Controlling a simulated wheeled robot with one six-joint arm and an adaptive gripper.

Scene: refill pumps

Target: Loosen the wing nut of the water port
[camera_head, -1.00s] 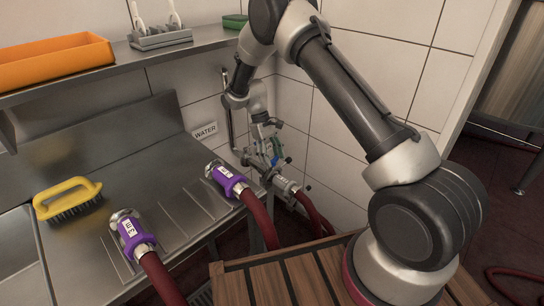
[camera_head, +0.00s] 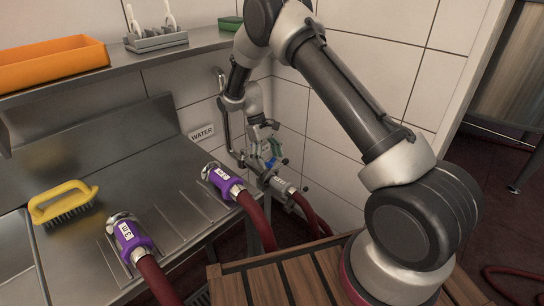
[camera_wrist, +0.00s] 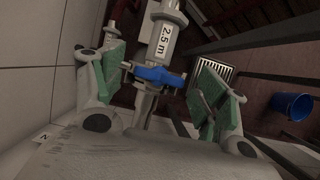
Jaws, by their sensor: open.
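The wing nut (camera_wrist: 160,76) of the water port is blue and sits on a metal fitting beside a pale hose coupling (camera_wrist: 165,35) labelled "2.5 m". In the wrist view my gripper (camera_wrist: 161,60) is open, with one green-padded finger on each side of the wing nut. There is a gap to the nut on both sides, wider on the right. In the head view my gripper (camera_head: 266,147) is at the water port, below and right of the "WATER" sign (camera_head: 202,132). There the gripper partly hides the port, and the nut is too small to make out surely.
Two purple-collared hose ends (camera_head: 224,181) (camera_head: 131,236) lie on the steel counter (camera_head: 180,215), left of the port. A yellow brush (camera_head: 63,201) lies farther left. The tiled wall is close behind the port. A blue bucket (camera_wrist: 292,105) stands on the floor.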

